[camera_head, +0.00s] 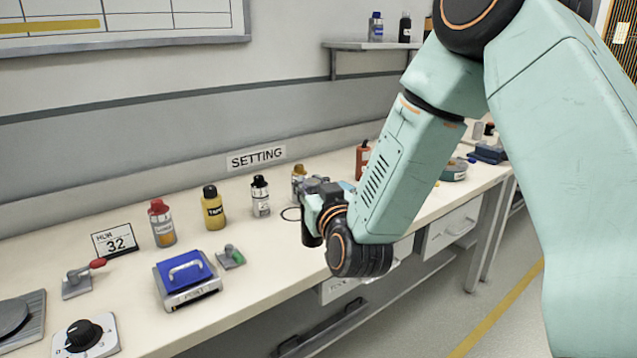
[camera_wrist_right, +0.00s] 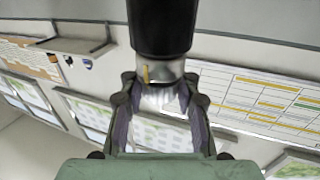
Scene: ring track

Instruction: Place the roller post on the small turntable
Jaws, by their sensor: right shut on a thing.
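My right gripper (camera_head: 318,192) reaches over the front edge of the bench in the head view, partly hidden by its own wrist. In the right wrist view its fingers (camera_wrist_right: 160,88) are shut on the roller post (camera_wrist_right: 161,28), a black cylinder with a silvery neck between the fingers. The post's dark body (camera_head: 310,238) also shows below the gripper in the head view. A dark grey disc on a square grey plate (camera_head: 30,326), at the far left of the bench, may be the small turntable; it is cut by the picture edge and stands apart from the post. My left gripper is out of view.
Several bottles, including a yellow one (camera_head: 213,208), line the back.

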